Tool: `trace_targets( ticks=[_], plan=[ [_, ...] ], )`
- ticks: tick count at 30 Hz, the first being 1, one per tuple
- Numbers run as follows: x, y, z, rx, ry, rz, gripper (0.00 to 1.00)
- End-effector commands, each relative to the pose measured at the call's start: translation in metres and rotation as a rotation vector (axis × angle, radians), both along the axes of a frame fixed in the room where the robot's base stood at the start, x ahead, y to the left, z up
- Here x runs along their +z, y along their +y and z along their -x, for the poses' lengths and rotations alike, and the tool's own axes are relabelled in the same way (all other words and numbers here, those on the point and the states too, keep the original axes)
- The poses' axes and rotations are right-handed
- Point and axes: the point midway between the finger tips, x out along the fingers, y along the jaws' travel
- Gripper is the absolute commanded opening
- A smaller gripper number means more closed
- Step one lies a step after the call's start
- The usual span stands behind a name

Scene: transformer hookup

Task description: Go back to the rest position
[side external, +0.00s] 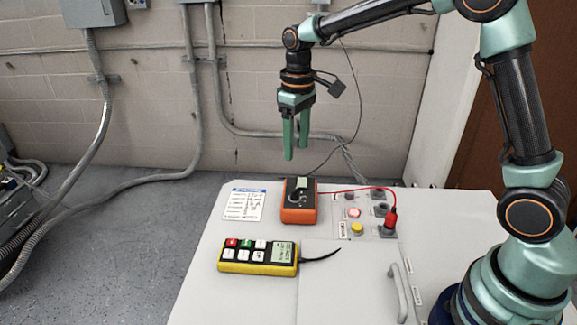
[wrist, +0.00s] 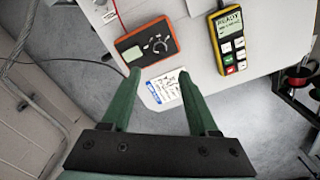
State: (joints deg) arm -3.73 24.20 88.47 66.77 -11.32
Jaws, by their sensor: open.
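My gripper (side external: 296,153) is open and empty, its green fingers pointing down. In the side external view it hangs in the air above the far edge of the white work surface, above and behind the orange meter. The wrist view shows the two spread fingers (wrist: 158,75) with nothing between them. The orange meter (side external: 299,203) stands on the surface and also shows in the wrist view (wrist: 146,42). A red plug (side external: 391,217) sits in the terminal panel at the right, with a red lead running from the meter.
A yellow tester (side external: 258,255) with coloured buttons lies near the front left; its screen in the wrist view (wrist: 231,20) reads READY. A paper label (side external: 243,204) lies left of the meter. Yellow and red buttons (side external: 357,229) are on the panel. A handle (side external: 399,290) rises at the front right. Conduits line the wall.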

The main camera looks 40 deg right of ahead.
Motion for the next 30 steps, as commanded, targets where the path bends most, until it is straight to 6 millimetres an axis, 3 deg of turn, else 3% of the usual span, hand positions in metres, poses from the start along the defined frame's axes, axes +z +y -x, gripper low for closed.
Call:
trace_targets(
  ticks=[5, 9, 15, 24, 30],
  plan=[
    [0.028, -0.006, 0.020, -0.035, -0.068, -0.005, 0.60],
    [0.053, -0.011, 0.047, -0.076, -0.145, -0.013, 0.60],
    [0.074, -0.019, 0.090, -0.135, -0.253, -0.026, 0.60],
    [0.078, -0.027, 0.148, -0.218, -0.407, -0.051, 0.60],
    [0.071, -0.029, 0.168, -0.251, -0.468, -0.062, 0.60]
  ],
)
